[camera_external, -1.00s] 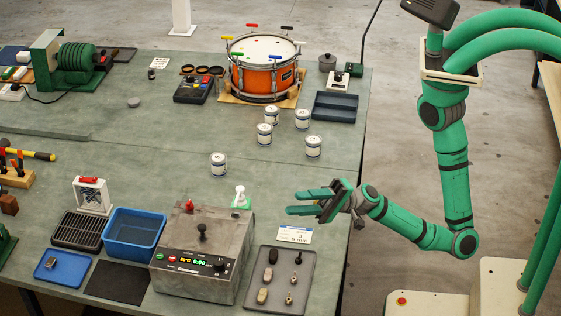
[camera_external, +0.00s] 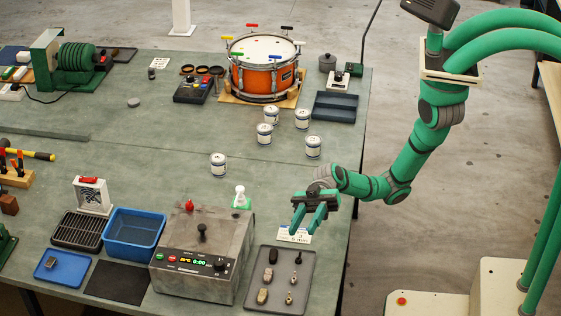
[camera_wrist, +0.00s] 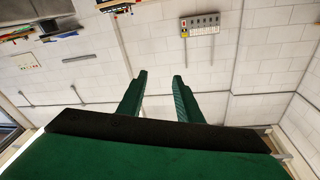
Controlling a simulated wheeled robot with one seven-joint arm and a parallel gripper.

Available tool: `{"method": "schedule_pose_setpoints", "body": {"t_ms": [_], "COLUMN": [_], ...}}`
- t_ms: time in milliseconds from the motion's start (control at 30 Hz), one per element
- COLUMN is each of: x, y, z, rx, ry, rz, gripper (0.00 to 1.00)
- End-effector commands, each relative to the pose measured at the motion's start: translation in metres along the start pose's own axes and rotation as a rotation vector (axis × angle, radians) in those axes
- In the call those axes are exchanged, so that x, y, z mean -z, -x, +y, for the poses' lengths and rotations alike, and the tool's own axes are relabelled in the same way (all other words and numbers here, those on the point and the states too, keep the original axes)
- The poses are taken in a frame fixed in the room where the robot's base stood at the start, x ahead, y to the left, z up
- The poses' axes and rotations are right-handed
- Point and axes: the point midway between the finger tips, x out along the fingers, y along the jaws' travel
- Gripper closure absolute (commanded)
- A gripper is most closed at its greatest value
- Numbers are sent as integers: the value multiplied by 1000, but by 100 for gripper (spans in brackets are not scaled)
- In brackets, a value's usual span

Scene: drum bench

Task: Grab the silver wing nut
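A dark grey tray (camera_external: 279,305) lies at the front right of the bench with several small parts on it. Two small metallic parts stand on its right half, one at the middle (camera_external: 291,280) and one nearer the front (camera_external: 289,298). They are too small to tell which is the silver wing nut. My gripper (camera_external: 305,232) is above the bench, over the white card behind the tray, with its fingers pointing down and toward the front. In the wrist view the two fingers (camera_wrist: 160,77) are apart with nothing between them.
A grey control box (camera_external: 195,283) with a knob and display stands left of the tray. A blue bin (camera_external: 133,252) is further left. A white and green bottle (camera_external: 240,199) and several labelled cans (camera_external: 313,147) stand behind. The wrist view shows mostly wall.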

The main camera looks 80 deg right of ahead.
Motion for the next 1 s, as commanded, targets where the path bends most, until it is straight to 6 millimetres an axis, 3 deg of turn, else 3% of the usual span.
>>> {"method": "schedule_pose_setpoints", "body": {"t_ms": [267,400,633,767,1000], "x": [-58,-89,-121,-128,-145], "y": [40,71,113,118,90], "z": [30,47,67,70,71], "rx": [11,21,33,38,41], "ry": [168,241,308,320,320], "rz": [-231,-359,-497,-521,-523], "gripper": [68,68,68,68,68]}}
